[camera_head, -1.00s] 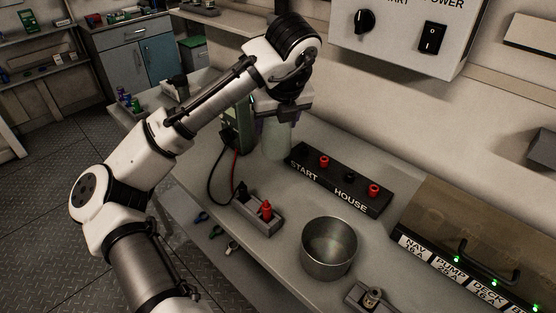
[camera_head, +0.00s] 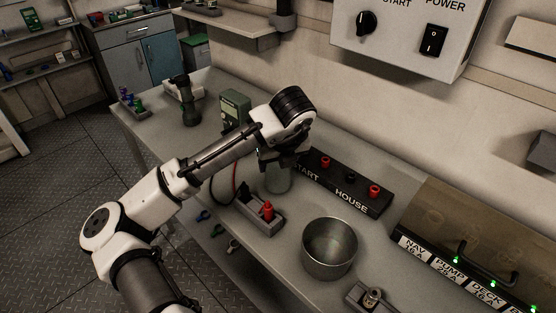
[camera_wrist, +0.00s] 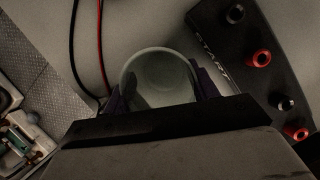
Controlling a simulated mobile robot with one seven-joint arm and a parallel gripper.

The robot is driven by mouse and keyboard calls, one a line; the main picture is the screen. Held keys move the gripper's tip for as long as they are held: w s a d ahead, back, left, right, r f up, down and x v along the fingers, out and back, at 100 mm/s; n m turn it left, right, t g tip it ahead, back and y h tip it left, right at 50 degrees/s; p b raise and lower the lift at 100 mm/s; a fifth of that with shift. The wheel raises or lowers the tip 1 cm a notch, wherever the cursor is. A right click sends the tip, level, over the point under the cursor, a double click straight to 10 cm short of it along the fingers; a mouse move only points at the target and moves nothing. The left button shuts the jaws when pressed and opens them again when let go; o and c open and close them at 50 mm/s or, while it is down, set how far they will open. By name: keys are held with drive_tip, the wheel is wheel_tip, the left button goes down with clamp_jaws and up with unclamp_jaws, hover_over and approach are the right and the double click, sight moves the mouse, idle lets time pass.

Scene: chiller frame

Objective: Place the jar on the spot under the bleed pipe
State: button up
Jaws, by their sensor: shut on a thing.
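The jar (camera_head: 279,181) is a pale green, see-through cylinder at the bench's middle. My gripper (camera_head: 279,163) is shut on it from above; it cannot be told whether the jar's base touches the bench. In the wrist view the round jar (camera_wrist: 158,72) sits between the purple finger pads of my gripper (camera_wrist: 160,92). A dark vertical pipe-like part (camera_head: 284,20) hangs by the wall shelf at the top; I cannot tell whether it is the bleed pipe. No marked spot can be made out.
The black START/HOUSE terminal strip (camera_head: 352,190) lies close right of the jar. A grey block with a red terminal (camera_head: 262,216) and a metal pot (camera_head: 330,249) stand nearer. A green meter (camera_head: 235,107) and a dark green object (camera_head: 190,104) stand behind on the bench (camera_head: 215,80).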

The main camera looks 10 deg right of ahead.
drive_tip(key=shift+f, duration=0.1)
drive_tip(key=o, duration=1)
drive_tip(key=shift+c, duration=0.2)
drive_tip(key=shift+r, duration=0.25)
drive_tip(key=v, duration=1.2)
drive_tip(key=shift+b, duration=0.3)
